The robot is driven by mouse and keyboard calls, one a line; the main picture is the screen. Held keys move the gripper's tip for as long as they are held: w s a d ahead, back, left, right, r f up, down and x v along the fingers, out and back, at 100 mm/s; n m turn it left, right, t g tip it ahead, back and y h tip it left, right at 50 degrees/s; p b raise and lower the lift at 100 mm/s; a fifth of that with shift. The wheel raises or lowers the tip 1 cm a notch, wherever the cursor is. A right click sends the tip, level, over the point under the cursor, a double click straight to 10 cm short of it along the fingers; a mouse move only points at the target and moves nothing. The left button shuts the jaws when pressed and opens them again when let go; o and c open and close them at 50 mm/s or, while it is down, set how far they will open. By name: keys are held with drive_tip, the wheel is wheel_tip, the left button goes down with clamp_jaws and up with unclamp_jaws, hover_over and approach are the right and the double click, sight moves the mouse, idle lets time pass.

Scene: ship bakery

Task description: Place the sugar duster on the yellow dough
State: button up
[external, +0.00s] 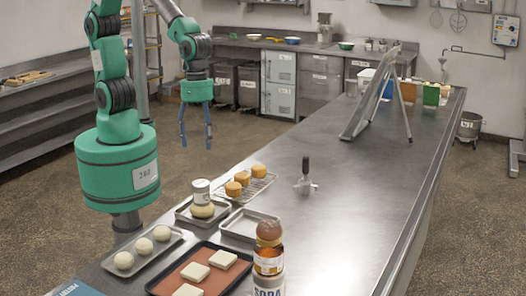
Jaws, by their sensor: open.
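The sugar duster looks to be the small white labelled can (200,188). It stands upright on top of the pale yellow dough (203,211), which sits on a small grey tray (181,214) near the left edge of the steel counter. The can and the dough appear to touch. My gripper (196,146) points down above the can, a little to its left in the picture. Its two blue-grey fingers are apart with nothing between them, and a clear gap separates them from the can.
Close by are a rack (262,183) of golden cakes, an empty tray (237,226), a tray of white dough balls (172,252), white slabs (223,259) on an orange mat, and a topped bottle (268,262). A black-handled tool (306,172) stands mid-counter.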

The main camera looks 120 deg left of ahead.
drive_tip(key=s+a+r+t, duration=0.1)
drive_tip(key=s+a+r, duration=0.2)
drive_tip(key=s+r, duration=0.3)
drive_tip(key=s+a+r+m+t, duration=0.1)
drive_tip(key=s+a+r+t, duration=0.1)
drive_tip(key=s+r, duration=0.4)
drive_tip(key=s+a+r+t, duration=0.2)
drive_tip(key=s+a+r, duration=0.3)
drive_tip(key=r, duration=0.3)
drive_tip(key=shift+s+m+y, duration=0.3)
drive_tip(key=shift+s, duration=0.4)
wheel_tip(320, 180, down, 9)
drive_tip(key=b, duration=0.9)
drive_tip(key=shift+r, duration=0.2)
